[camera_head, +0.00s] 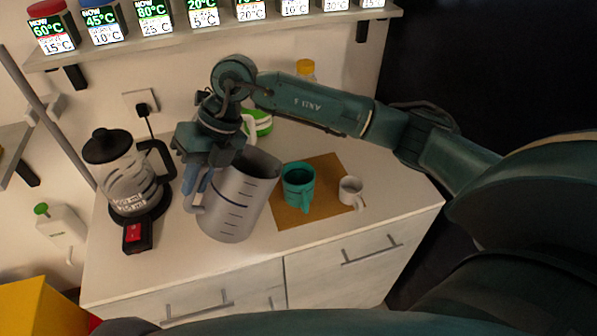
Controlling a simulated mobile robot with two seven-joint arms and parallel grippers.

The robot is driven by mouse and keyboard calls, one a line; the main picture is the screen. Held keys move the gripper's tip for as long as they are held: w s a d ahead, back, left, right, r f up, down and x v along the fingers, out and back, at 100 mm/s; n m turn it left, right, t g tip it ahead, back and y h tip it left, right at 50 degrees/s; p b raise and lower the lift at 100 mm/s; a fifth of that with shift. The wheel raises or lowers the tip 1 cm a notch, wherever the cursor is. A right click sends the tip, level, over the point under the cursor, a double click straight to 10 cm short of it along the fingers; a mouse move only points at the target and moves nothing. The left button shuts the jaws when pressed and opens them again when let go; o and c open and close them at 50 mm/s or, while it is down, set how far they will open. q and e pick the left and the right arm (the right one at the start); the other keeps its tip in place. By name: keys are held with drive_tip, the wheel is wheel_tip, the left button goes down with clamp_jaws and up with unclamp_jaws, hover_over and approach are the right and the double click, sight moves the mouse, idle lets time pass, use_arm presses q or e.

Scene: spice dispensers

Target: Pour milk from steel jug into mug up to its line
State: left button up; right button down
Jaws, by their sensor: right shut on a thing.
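The steel jug (238,198) has dark level marks on its side and leans to the right. My right gripper (198,180) is shut on its handle side, at the jug's left; the fingers partly hide the handle. A teal mug (297,186) stands upright just right of the jug. A smaller white mug (349,189) stands further right. Both mugs are on a brown mat (326,215). The jug's mouth is turned toward the teal mug, and I see no stream. The milk and any line in the mugs cannot be made out. My left gripper is out of view.
A glass kettle (125,180) with a black lid stands at the left, with a black and red device (137,237) before it. A green-and-white container (258,122) and a yellow-capped bottle (305,69) are behind. A shelf (230,32) of labelled dispensers hangs above. The counter's front is clear.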

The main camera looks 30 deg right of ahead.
sight(216, 179)
drive_tip(key=shift+d+r+y, duration=0.4)
drive_tip(key=shift+d+y, duration=0.25)
drive_tip(key=shift+d, duration=0.1)
drive_tip(key=shift+d+r+y, duration=0.35)
drive_tip(key=shift+d+y, duration=0.3)
drive_tip(key=shift+d, duration=0.05)
drive_tip(key=shift+w+d, duration=0.1)
drive_tip(key=shift+d+r+y+b, duration=1.95)
drive_tip(key=shift+d+y+b, duration=0.1)
drive_tip(key=shift+y+b, duration=0.15)
idle(4.2)
